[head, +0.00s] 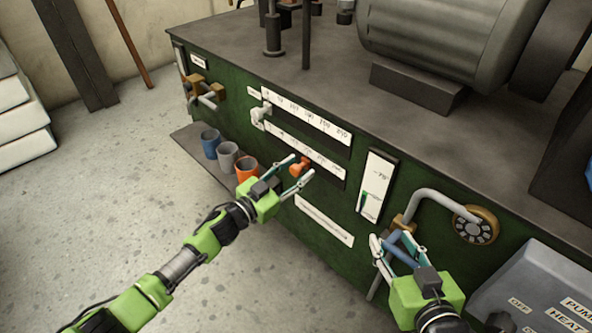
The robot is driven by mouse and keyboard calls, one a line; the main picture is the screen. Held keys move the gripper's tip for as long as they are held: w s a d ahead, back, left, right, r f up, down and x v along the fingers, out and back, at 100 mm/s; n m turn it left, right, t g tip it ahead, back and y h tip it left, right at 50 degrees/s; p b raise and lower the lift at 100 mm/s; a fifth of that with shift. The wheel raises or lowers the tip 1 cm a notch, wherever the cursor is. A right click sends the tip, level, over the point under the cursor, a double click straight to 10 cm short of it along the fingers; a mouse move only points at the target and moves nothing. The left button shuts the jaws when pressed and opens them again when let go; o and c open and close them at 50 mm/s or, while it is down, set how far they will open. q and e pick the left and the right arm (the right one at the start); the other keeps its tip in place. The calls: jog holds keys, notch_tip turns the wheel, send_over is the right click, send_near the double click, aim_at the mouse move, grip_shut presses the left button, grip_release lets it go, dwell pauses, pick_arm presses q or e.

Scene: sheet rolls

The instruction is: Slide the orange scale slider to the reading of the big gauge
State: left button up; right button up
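The orange scale slider (299,168) sits on the lower white scale strip (277,133) of the green machine front, right of its middle. The scale numbers are too small to read surely. My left gripper (302,165) is open, with a fingertip on either side of the slider; contact is unclear. A tall white gauge (377,178) with a mark like 70 and a green indicator low on it stands to the right; its exact reading is unclear. My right gripper (391,238) has its fingers apart around a blue handle (402,252) below that gauge; whether it grips it is unclear.
A pale slider (260,113) sits at the left of the upper scale (310,117). Blue (210,144), grey (227,155) and orange (246,168) cups stand on a low ledge. A bent pipe (440,196) and round dial (475,225) lie right, above a grey switch box (530,290).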

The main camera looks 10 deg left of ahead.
pick_arm(q)
jog(key=shift+a, duration=0.1)
jog(key=v, duration=1.2)
